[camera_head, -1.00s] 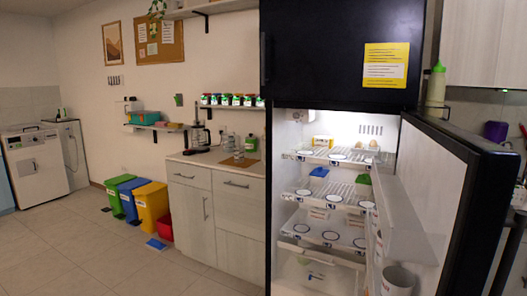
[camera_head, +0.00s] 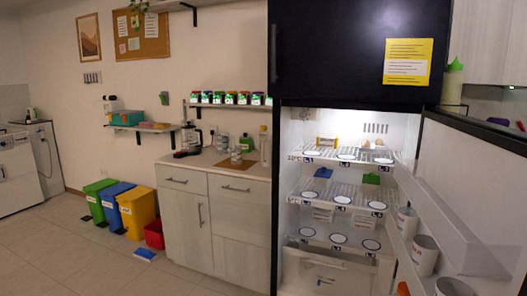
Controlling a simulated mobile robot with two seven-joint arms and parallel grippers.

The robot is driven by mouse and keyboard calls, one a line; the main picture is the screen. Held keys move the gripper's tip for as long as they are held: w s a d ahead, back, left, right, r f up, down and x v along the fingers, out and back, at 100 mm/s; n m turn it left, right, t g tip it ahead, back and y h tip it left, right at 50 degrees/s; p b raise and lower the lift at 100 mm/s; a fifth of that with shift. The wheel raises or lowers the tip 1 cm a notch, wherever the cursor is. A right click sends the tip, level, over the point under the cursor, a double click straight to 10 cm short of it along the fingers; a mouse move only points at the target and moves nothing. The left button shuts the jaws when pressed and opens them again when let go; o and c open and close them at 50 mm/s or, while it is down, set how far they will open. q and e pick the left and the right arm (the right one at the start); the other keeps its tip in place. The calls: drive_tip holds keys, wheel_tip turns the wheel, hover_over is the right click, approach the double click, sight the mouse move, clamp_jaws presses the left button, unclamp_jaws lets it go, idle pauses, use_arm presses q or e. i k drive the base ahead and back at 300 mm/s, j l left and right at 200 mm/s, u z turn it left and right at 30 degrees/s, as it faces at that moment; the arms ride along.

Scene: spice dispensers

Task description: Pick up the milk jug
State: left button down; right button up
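I cannot pick out a milk jug for certain. The fridge stands open, and its door (camera_head: 465,185) is swung out to the right. White cup-like containers sit along the door's inner side: one near the hinge (camera_head: 407,222), one further forward (camera_head: 426,254) and one cut by the bottom edge (camera_head: 454,287). Their full shapes are partly hidden by the door bins. The lit fridge shelves hold white round markers (camera_head: 342,199), a blue item (camera_head: 323,172) and a green item (camera_head: 371,179). Neither of my grippers is in view.
Left of the fridge is a counter (camera_head: 237,172) with a coffee maker (camera_head: 191,138), a bottle (camera_head: 264,146) and jars. Several spice jars (camera_head: 230,98) line a shelf above. Green, blue and yellow bins (camera_head: 137,213) stand by the wall.

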sight(266, 139)
drive_tip(key=i+j, duration=0.25)
drive_tip(key=i+j+z, duration=0.15)
drive_tip(key=i+j, duration=0.15)
drive_tip(key=j, duration=0.15)
drive_tip(key=i+j, duration=0.25)
drive_tip(key=i, duration=0.25)
